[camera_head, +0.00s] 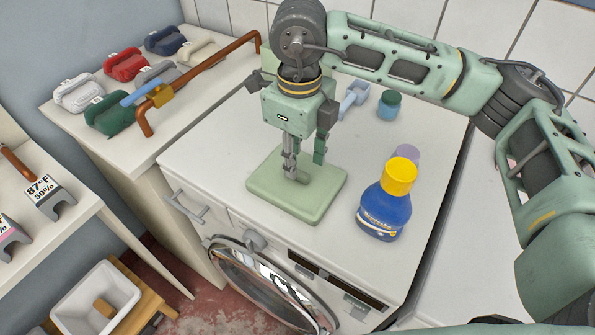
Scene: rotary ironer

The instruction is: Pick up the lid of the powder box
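A flat, pale green slab with rounded corners (270,198) lies on the white machine top. It looks like the lid or top of the powder box, but I cannot tell where lid and box part. My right gripper (305,166) points down just above it, with its fingers apart and a gap showing between them. The lower tip of the left-hand finger is over the slab's middle; I cannot tell if it touches. The gripper hides part of the slab. My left gripper is not in view.
A blue bottle with a yellow cap (384,204) stands close right of the slab. A small teal-capped jar (388,105) and a light blue scoop (354,97) are behind. The machine's front edge is near.

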